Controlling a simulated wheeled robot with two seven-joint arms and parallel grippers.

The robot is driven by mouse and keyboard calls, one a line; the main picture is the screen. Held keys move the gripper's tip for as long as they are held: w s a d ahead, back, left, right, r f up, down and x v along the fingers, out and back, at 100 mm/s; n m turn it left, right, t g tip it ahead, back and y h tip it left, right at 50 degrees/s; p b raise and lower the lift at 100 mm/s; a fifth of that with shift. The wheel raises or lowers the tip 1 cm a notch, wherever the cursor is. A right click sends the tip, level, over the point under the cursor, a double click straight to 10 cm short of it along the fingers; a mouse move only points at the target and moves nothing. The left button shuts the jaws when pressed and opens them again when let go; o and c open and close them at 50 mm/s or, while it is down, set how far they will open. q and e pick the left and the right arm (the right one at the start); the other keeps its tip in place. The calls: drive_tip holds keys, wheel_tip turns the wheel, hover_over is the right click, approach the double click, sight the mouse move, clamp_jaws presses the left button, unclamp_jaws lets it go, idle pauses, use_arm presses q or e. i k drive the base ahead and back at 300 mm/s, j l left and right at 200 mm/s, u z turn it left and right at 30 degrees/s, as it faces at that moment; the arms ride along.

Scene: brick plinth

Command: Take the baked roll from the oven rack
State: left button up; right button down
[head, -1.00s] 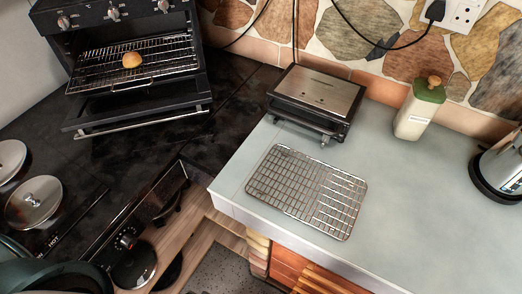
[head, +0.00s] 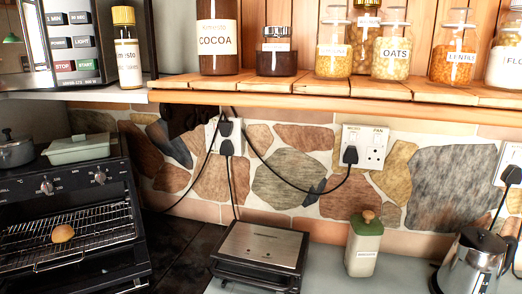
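The baked roll (head: 63,233), small and golden brown, lies on the wire oven rack (head: 100,232) at the lower left of the head view. The black oven (head: 118,190) is open at the front, and the rack shows inside and out toward the front. The lower part of the oven is cut off by the picture's bottom edge. Neither of my grippers shows in this view.
A sandwich press (head: 262,248) stands right of the oven, with a white canister (head: 364,248) and a kettle (head: 472,262) farther right. A wooden shelf (head: 330,95) with several jars runs above. A pale green dish (head: 78,149) sits on the oven.

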sight(63, 233)
drive_tip(key=u, duration=1.3)
